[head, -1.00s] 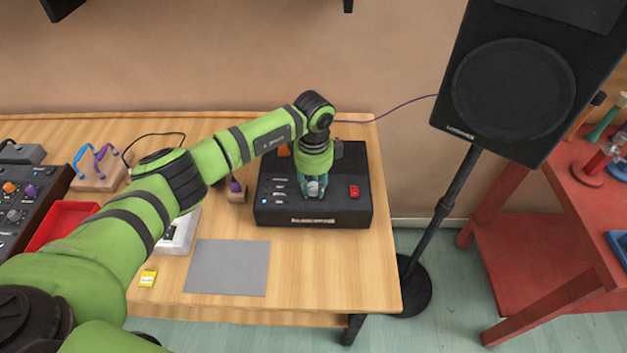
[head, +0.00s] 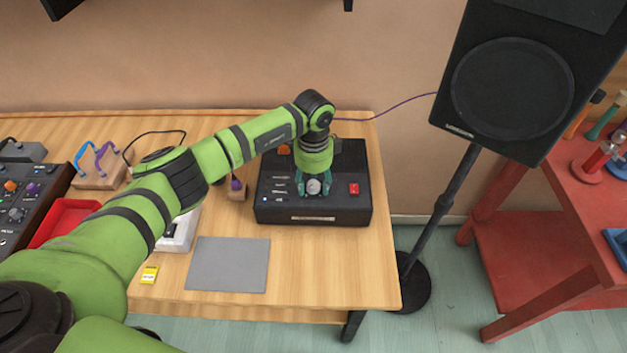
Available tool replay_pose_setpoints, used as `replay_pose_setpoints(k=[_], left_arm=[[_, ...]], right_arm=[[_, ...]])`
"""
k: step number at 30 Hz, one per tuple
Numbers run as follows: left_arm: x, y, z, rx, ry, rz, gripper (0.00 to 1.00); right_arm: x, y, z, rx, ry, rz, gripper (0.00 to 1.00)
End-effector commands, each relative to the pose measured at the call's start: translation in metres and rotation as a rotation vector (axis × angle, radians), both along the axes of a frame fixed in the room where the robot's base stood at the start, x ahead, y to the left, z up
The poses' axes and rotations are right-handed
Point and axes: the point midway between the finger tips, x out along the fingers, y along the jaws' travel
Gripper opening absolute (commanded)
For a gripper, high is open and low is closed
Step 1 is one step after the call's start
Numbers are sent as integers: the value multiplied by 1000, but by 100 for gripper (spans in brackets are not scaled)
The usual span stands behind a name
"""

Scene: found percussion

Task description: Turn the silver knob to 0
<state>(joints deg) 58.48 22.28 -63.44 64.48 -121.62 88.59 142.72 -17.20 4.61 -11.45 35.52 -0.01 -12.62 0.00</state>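The silver knob (head: 314,187) is a small round grey knob on the top of a black box (head: 275,211) near the right end of the wooden table. My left gripper (head: 315,189) points down over it, with one teal finger on each side of the knob. The fingers stand spread, and the knob shows between them. The dial marks around the knob are hidden or too small to read, so its setting cannot be told. My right gripper is not in view.
A red button (head: 354,188) and several small sliders sit beside the knob on the box. A black speaker (head: 515,90) on a stand is at the right, beyond the table edge.

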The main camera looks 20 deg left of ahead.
Motion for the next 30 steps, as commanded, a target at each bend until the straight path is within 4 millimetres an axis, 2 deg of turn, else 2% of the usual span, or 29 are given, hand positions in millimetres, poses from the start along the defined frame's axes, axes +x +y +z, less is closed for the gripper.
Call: replay_pose_setpoints(k=[7, 11, 14, 24, 30], left_arm=[[0, 0, 0, 0, 0, -1, 54], [1, 0, 7, -1, -1, -1, 54], [1, 0, 23, -1, -4, -3, 54], [1, 0, 93, 0, -4, -1, 54], [0, 0, 116, 0, -1, -1, 54]], right_arm=[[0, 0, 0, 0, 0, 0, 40], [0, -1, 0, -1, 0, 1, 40], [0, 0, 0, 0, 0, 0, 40], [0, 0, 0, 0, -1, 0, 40], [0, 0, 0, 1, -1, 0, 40]])
